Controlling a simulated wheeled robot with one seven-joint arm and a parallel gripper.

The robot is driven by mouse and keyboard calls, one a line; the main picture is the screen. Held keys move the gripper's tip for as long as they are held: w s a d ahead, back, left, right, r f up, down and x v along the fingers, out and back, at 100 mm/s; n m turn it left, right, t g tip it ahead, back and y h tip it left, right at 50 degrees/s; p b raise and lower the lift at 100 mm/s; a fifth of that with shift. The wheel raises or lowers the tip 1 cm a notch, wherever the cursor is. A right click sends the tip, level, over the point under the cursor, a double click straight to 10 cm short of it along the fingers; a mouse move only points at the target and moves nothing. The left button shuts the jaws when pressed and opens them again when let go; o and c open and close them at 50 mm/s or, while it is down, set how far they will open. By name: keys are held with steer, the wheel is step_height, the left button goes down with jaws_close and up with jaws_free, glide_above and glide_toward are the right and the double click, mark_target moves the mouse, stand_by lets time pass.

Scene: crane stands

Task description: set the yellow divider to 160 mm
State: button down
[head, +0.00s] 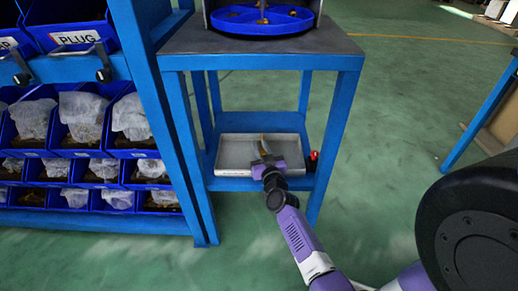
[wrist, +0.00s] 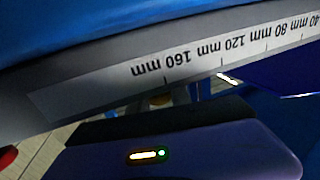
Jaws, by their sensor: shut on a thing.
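The grey tray (head: 232,171) stands on the lower shelf of a blue stand. My gripper (head: 264,158) reaches into it and is shut on a thin yellowish piece, which I take to be the yellow divider (head: 262,146). In the wrist view a pale scale strip (wrist: 80,92) shows upside down with marks from 40 to 160 mm. The purple gripper body (wrist: 180,150) fills the lower part of that view.
A red knob-like thing (head: 313,157) sits just right of the tray. The stand's blue legs (head: 335,140) and upper top (head: 260,47), bearing a round blue dish (head: 262,22), frame the shelf. Blue bins (head: 85,115) stand left. Open floor (head: 400,110) lies right.

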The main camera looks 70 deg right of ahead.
steer(key=c, duration=1.2)
jaws_free()
steer(key=p+v, duration=0.1)
steer(key=v, duration=0.7)
steer(key=shift+p, duration=0.35)
